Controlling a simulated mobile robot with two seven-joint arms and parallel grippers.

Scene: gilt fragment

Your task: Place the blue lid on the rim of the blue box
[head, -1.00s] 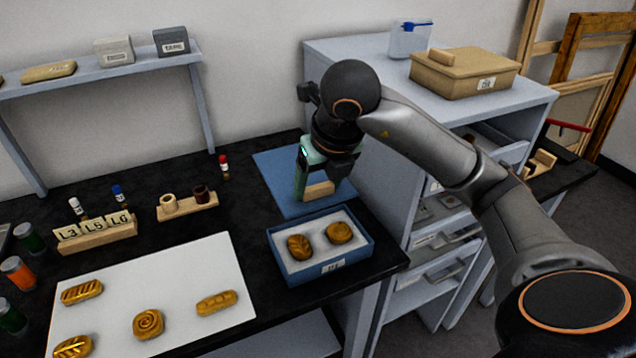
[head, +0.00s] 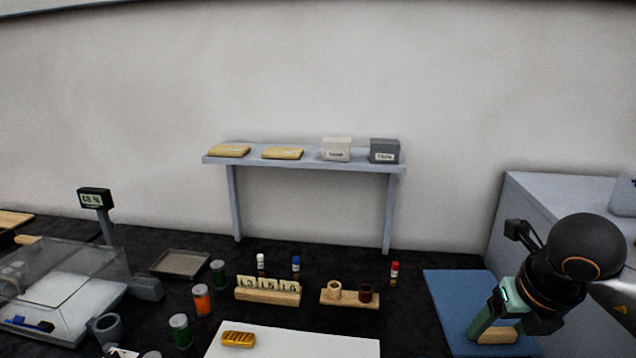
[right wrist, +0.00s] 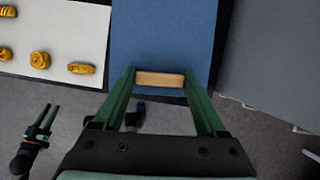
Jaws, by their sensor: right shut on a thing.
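The blue lid (head: 452,300) is a flat blue panel with a pale wooden handle (right wrist: 160,78), at the right of the dark table in the head view. My right gripper (head: 485,337) is shut on this handle, one green finger at each end. The lid (right wrist: 165,35) also fills the top middle of the right wrist view. I cannot tell whether it touches the table. The blue box is not visible in either current view. My left gripper (right wrist: 44,120) shows small at the lower left of the right wrist view, its fingers apart and empty.
A white sheet (head: 290,345) with gilt pieces lies left of the lid. A red-capped vial (head: 394,274) and a wooden holder (head: 350,298) stand near the lid's left side. A grey cabinet (head: 540,215) rises at the right. A shelf (head: 300,163) stands behind.

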